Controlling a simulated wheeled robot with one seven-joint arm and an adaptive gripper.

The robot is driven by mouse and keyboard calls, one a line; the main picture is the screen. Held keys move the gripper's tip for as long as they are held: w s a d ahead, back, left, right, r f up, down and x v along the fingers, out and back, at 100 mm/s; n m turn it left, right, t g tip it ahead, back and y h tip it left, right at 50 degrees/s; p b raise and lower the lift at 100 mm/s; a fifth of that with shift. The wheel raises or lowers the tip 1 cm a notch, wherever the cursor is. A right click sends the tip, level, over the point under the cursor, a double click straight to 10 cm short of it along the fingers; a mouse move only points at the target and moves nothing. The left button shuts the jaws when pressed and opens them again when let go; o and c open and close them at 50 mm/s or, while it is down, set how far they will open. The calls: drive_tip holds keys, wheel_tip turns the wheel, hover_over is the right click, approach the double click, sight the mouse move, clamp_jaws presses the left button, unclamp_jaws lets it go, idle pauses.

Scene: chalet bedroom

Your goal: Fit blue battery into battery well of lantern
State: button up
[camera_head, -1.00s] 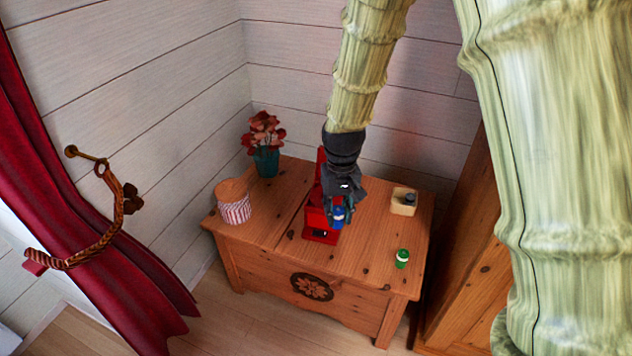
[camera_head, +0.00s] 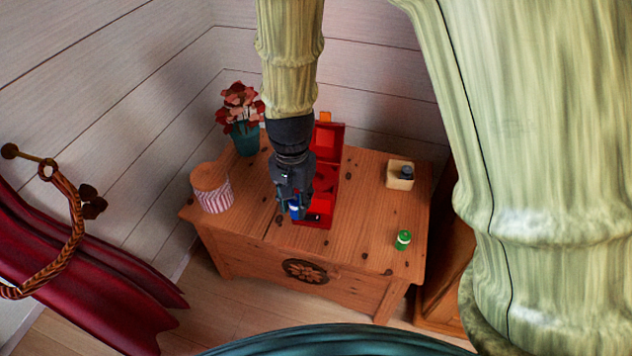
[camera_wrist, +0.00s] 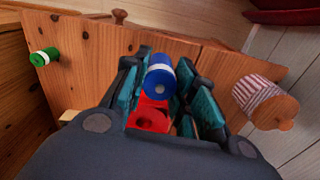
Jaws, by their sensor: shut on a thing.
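My gripper (camera_head: 293,212) is shut on the blue battery (camera_head: 294,208), a blue cylinder with a white band. The battery also shows between the fingers in the wrist view (camera_wrist: 160,78). The red lantern (camera_head: 328,170) lies open on the wooden chest, its lid raised at the back. The gripper and battery are over the lantern's left side near its front. In the wrist view a red part of the lantern with a round hollow (camera_wrist: 150,118) shows just below the battery. My gripper hides part of the lantern, and I cannot tell whether the battery touches it.
A green battery (camera_head: 403,240) stands at the right front of the chest (camera_head: 345,250). A small wooden box with a dark knob (camera_head: 400,175) is at the back right. A striped tub (camera_head: 213,195) and a potted flower (camera_head: 244,135) stand at the left. The right front is mostly clear.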

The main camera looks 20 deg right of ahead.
drive_tip(key=w+d+b, duration=0.1)
drive_tip(key=w+d, duration=0.2)
drive_tip(key=w, duration=0.1)
drive_tip(key=w+d+f, duration=0.1)
drive_tip(key=w+d, duration=0.2)
drive_tip(key=w, duration=0.1)
drive_tip(key=w+d+b, duration=0.1)
drive_tip(key=w+d, duration=0.2)
drive_tip(key=w, duration=0.2)
drive_tip(key=shift+f+b, duration=0.3)
drive_tip(key=shift+f, duration=0.05)
drive_tip(key=shift+f+b, duration=0.65)
drive_tip(key=shift+f, duration=1.15)
drive_tip(key=shift+r, duration=0.1)
drive_tip(key=o, duration=1)
wheel_tip(320, 180, up, 12)
drive_tip(key=p, duration=0.3)
